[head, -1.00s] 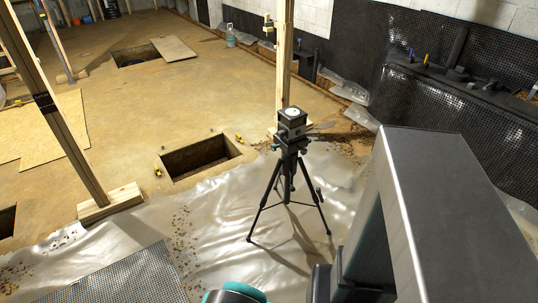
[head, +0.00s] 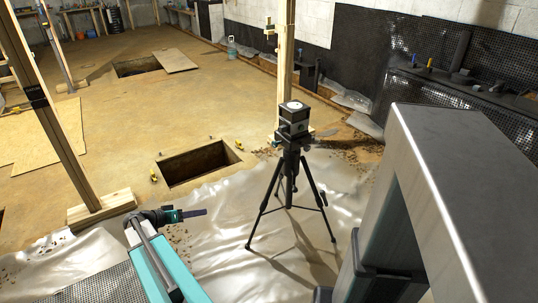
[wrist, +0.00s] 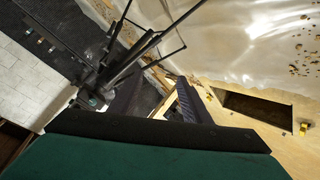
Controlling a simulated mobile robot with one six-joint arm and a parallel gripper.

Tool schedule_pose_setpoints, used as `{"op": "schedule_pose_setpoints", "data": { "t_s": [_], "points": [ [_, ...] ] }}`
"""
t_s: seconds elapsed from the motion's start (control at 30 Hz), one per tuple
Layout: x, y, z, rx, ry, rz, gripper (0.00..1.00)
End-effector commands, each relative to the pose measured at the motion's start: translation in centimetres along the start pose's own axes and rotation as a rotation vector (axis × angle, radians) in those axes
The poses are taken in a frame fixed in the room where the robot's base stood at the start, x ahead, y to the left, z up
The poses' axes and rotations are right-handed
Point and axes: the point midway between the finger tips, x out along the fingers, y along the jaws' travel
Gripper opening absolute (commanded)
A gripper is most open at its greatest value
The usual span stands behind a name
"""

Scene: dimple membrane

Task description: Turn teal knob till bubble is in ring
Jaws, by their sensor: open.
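A black tripod (head: 290,188) stands upright on the plastic sheet with a boxy levelling head (head: 293,122) on top. A pale round level face (head: 294,105) shows on its top; the bubble and ring are too small to make out. The teal knob cannot be made out clearly in the head view. In the wrist view a small teal spot (wrist: 92,101) shows on the tripod's head. My gripper (head: 200,213) is open and empty, left of the tripod and apart from it, in front of the floor pit.
A timber post (head: 284,70) rises just behind the tripod. A rectangular pit (head: 197,162) is cut in the floor behind my gripper. A second post on a wooden foot (head: 101,207) stands at left. Crumpled plastic sheet (head: 225,255) covers the near floor.

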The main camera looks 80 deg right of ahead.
Motion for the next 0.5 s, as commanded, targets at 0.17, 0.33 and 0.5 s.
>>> {"op": "schedule_pose_setpoints", "data": {
  "t_s": [0.17, 0.33, 0.5],
  "points": [
    [5.4, 4.0, -7.0, 0.243, 0.117, 0.123, 0.44],
    [9.3, 9.5, -13.0, 0.457, 0.246, 0.234, 0.44],
    [11.7, 14.5, -17.3, 0.612, 0.360, 0.314, 0.44]
  ]
}}
